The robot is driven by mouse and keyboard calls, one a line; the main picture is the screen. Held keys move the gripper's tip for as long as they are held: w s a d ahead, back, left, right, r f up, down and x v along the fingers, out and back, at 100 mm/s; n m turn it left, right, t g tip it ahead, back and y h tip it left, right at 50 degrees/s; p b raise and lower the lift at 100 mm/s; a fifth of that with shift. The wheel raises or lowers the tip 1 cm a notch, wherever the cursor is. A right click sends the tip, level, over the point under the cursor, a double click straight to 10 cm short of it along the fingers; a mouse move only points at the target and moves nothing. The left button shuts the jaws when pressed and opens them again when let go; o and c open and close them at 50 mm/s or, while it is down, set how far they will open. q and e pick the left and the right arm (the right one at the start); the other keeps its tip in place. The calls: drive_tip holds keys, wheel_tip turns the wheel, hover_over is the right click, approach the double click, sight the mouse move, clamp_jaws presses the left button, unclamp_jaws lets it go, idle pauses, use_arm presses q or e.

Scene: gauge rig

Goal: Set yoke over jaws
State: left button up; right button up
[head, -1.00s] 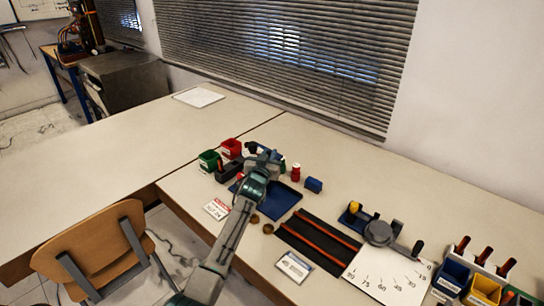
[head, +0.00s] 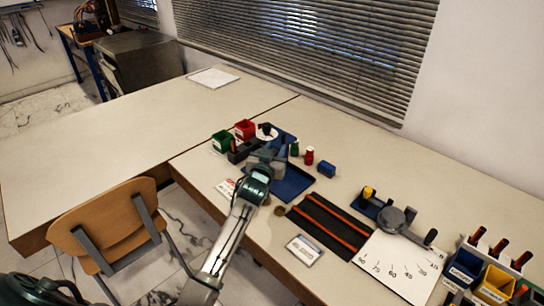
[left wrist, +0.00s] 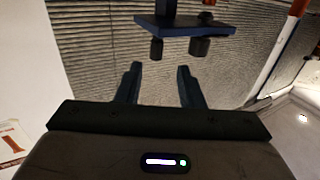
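My left gripper (head: 268,152) is over the left part of the blue tray (head: 292,186) in the head view. In the left wrist view its two fingers (left wrist: 160,85) stand apart with nothing between them. Beyond the fingertips is a blue plate (left wrist: 185,30) with two dark blocks (left wrist: 199,48) on the side facing the fingers, apart from them. These may be the jaws; I cannot tell for certain. A small dark piece (head: 265,129) sits on a white disc behind the gripper; I cannot tell whether it is the yoke. My right gripper is out of view.
A black mat with orange rails (head: 330,222) and an angle gauge (head: 395,262) lie further right. The adjoining left table is mostly clear.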

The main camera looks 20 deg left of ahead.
use_arm(q)
drive_tip(key=shift+s+d, duration=0.1)
drive_tip(key=shift+s, duration=1.15)
drive_tip(key=s+f+g, duration=0.1)
drive_tip(key=s+f, duration=0.1)
drive_tip(key=s, duration=0.1)
drive_tip(key=s+f+g, duration=0.1)
drive_tip(key=s+f, duration=0.2)
drive_tip(key=s+f+g, duration=0.1)
drive_tip(key=s+f, duration=0.2)
drive_tip(key=shift+s+f+g, duration=0.15)
drive_tip(key=shift+s+g, duration=0.2)
drive_tip(key=shift+g, duration=0.05)
drive_tip(key=s+d+f+m+g, duration=0.1)
drive_tip(key=s+f+g, duration=0.25)
drive_tip(key=s, duration=0.75)
drive_tip(key=s+d+f+m+g+h, duration=0.15)
drive_tip(key=s+g, duration=0.25)
drive_tip(key=s, duration=0.8)
drive_tip(key=s+d+f+g, duration=0.1)
drive_tip(key=s+f+g, duration=0.2)
drive_tip(key=s, duration=0.8)
wheel_tip(320, 180, down, 28)
drive_tip(key=a+f+g, duration=0.1)
drive_tip(key=a, duration=0.2)
drive_tip(key=s+a+f+g, duration=0.1)
drive_tip(key=s+f, duration=1.6)
drive_tip(key=f, duration=0.2)
drive_tip(key=shift+s+f+n, duration=0.2)
drive_tip(key=shift+s+n, duration=0.15)
